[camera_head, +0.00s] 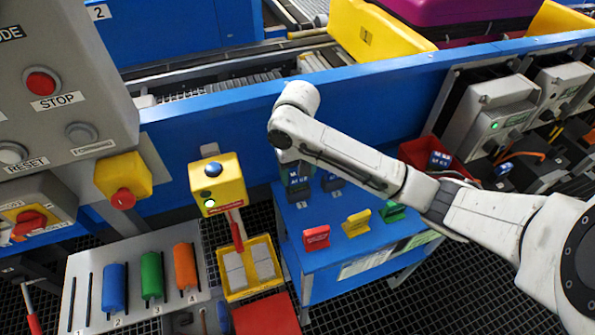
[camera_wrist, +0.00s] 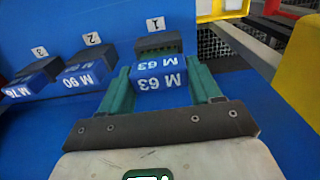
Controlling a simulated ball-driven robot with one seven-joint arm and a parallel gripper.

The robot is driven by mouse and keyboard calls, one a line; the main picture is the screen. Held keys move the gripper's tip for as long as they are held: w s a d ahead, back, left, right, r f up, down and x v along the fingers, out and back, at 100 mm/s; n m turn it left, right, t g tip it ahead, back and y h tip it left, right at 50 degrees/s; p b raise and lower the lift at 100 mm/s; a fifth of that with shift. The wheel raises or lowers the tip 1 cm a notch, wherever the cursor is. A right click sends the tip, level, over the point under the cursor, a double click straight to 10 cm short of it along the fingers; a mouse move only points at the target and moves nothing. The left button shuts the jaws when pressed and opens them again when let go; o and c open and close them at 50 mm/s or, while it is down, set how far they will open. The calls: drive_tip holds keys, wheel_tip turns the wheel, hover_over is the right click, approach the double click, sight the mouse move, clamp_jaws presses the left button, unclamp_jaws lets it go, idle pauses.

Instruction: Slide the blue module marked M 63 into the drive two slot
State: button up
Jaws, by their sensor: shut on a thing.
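The blue module marked M 63 (camera_wrist: 160,76) is between the two green fingers of my gripper (camera_wrist: 163,84) in the wrist view. Its text appears upside down. Its dark rear part sits by the tag 1 at the blue stand's back edge; I cannot tell if it is lifted. In the head view my arm reaches over the blue stand (camera_head: 318,262), and the wrist partly hides the modules.
Modules M 60 (camera_wrist: 82,76) and M 76 (camera_wrist: 30,80) stand by tags 2 and 3. Red, yellow and green pieces (camera_head: 357,222) line the stand's front. A red bin (camera_head: 415,150) holds a blue piece. A yellow box (camera_head: 216,184) is left of the stand.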

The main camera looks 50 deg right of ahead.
drive_tip(key=shift+r+p, duration=1.2)
drive_tip(key=shift+r, duration=0.1)
drive_tip(key=shift+r+p, duration=1.9)
drive_tip(key=shift+p, duration=0.15)
